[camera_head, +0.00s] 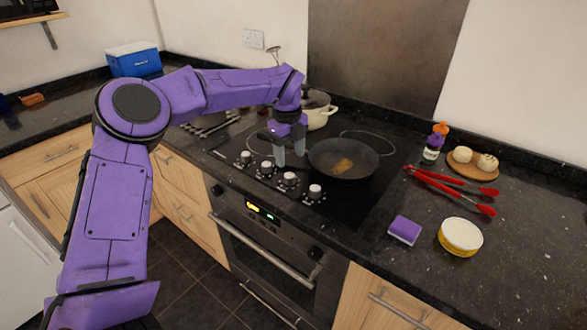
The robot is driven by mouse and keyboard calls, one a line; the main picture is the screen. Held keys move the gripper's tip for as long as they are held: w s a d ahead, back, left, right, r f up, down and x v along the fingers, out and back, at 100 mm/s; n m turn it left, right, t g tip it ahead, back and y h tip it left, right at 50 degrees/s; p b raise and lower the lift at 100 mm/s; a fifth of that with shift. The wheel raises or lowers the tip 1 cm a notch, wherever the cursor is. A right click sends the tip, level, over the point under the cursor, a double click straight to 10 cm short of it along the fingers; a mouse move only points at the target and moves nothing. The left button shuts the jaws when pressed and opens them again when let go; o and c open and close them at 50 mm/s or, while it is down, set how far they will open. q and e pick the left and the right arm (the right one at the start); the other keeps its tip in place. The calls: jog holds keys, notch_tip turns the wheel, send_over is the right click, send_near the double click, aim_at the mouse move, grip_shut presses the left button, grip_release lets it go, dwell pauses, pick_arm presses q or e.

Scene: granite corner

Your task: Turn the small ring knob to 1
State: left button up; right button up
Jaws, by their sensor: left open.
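A row of several pale-topped knobs runs along the front left of the black hob (372,197). They include a far-left knob (246,157), a second knob (267,167), a third knob (290,179) and a near-right knob (315,191). Their markings and settings are too small to read, so I cannot tell which is the small ring knob. My left gripper (290,154) points down with fingers apart and empty, just behind the second and third knobs in the picture. I cannot tell its exact height or whether it touches a knob. My right gripper is not in view.
A dark frying pan (360,153) with brown food stands close right of my left gripper. A lidded cream pot (320,115) stands behind. Red tongs (450,185), a purple sponge (405,230) and a yellow-white tin (461,237) lie on the right counter. The oven (270,245) is below.

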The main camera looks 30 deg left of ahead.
aim_at(289, 175)
pick_arm(q)
jog(key=f, duration=0.2)
jog(key=f+p, duration=0.1)
jog(key=f, duration=0.3)
jog(key=shift+w+a+f, duration=0.1)
jog(key=shift+a+f, duration=0.25)
jog(key=shift+f, duration=0.05)
jog(key=shift+d+f, duration=0.15)
jog(key=shift+f, duration=0.2)
jog(key=c, duration=1)
jog(key=shift+c, duration=0.2)
